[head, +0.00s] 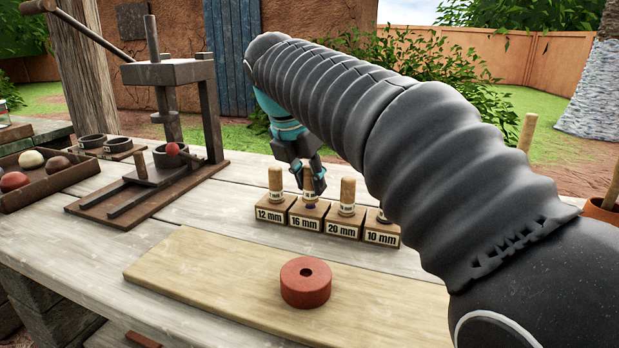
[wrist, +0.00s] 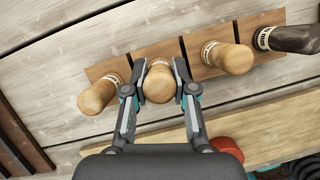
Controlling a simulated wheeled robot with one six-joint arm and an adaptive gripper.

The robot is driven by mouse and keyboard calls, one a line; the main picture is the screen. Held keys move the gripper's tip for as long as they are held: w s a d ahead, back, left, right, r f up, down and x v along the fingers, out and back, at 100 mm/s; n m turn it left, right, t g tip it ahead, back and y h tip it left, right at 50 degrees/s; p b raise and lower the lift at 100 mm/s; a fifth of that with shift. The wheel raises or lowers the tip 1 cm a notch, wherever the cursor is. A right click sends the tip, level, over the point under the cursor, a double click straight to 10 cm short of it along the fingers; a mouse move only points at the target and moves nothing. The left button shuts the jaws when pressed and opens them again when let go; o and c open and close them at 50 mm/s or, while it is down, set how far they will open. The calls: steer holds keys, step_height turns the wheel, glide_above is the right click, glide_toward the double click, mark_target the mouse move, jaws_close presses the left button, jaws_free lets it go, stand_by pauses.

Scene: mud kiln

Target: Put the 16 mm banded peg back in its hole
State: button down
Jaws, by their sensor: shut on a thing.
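In the wrist view the gripper's fingers (wrist: 158,92) flank the rounded handle end of the peg (wrist: 158,82). The peg looks roughly upright at the block's top. How deep it sits in the hole is hidden.
Pegs stand in the neighbouring 12 mm block (head: 270,214), 20 mm block (head: 339,223) and 10 mm block (head: 381,234). A red ring (head: 305,283) lies on a pale board (head: 200,264) in front. A press (head: 168,75) stands left, beside a tray of balls (head: 75,172).

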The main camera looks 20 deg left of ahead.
steer(key=shift+f, duration=0.7)
stand_by(0.9)
steer(key=c, duration=0.9)
jaws_free()
steer(key=shift+o, duration=0.2)
steer(key=shift+r, duration=0.1)
steer(key=v, duration=1.1)
steer(key=shift+s+r, duration=0.2)
steer(key=shift+r, duration=0.15)
